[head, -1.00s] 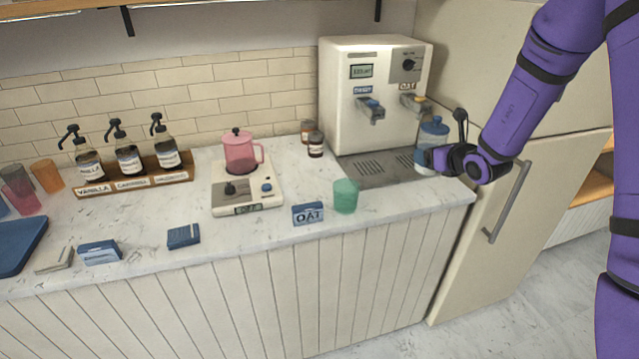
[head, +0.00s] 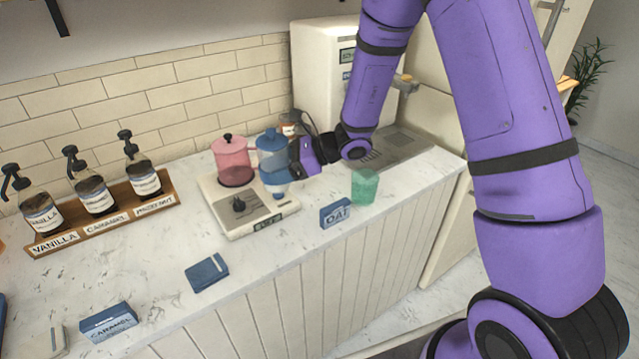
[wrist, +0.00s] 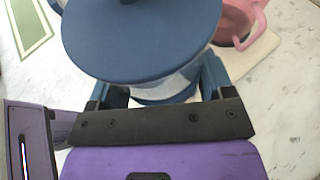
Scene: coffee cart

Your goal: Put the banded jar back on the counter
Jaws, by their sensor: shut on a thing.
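The marble counter (head: 160,260) runs beneath.
The pink pitcher (head: 232,160) stands on the scale (head: 250,222), close to the jar. A green cup (head: 364,186) and an OAT card (head: 335,212) stand near the front edge. Syrup bottles (head: 93,195) stand at the left.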

